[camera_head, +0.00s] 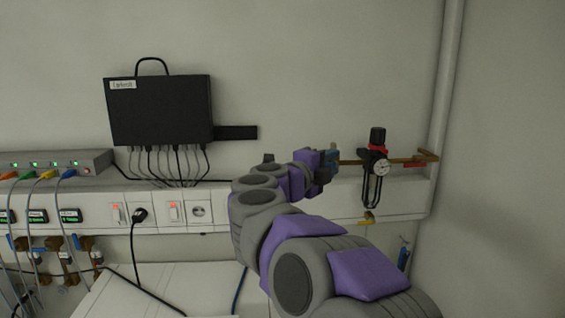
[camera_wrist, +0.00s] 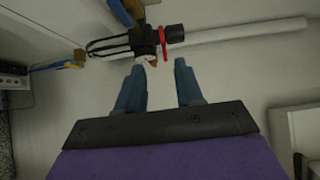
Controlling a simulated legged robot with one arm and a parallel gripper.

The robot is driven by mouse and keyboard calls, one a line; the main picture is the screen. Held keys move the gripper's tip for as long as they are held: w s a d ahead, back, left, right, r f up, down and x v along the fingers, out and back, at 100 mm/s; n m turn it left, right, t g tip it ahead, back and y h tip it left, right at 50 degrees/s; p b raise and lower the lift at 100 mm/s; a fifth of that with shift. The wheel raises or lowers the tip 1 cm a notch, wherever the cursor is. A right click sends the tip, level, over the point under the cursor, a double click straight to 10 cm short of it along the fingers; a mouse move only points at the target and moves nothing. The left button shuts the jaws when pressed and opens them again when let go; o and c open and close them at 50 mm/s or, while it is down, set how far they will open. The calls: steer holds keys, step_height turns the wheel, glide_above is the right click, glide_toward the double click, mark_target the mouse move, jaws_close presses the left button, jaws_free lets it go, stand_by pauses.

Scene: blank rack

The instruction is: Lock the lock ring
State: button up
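The lock ring (camera_head: 378,149) is a red band under the black knob (camera_head: 377,135) of a pressure regulator (camera_head: 375,166) with a white round gauge (camera_head: 382,167). The regulator sits on a brass-coloured pipe on the wall. In the wrist view the red ring (camera_wrist: 162,43) and black knob (camera_wrist: 175,33) appear sideways, beyond the fingertips. My gripper (camera_head: 333,160) is left of the regulator in the head view. In the wrist view its blue fingers (camera_wrist: 159,70) are apart with nothing between them. They look clear of the ring. The ring's far side is hidden.
A small brass padlock-like piece (camera_head: 367,216) hangs below the regulator. A grey vertical pipe (camera_head: 447,90) runs along the wall corner at right. A black box with cables (camera_head: 160,108) and a white socket rail (camera_head: 300,205) are on the wall. The wall above my gripper is bare.

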steer(key=s+a+r+n+t+y, duration=0.1)
steer(key=s+a+n+y, duration=0.1)
steer(key=a+n+y, duration=0.3)
steer(key=s+a+r+n+t+y, duration=0.1)
steer(key=s+a+n+t+y, duration=0.1)
steer(key=a+n+y, duration=0.3)
steer(key=shift+s+a+r+n+t+y, duration=0.2)
steer(key=shift+r+n+t+y, duration=0.1)
steer(key=shift+n+y, duration=2.2)
steer(key=shift+h, duration=0.3)
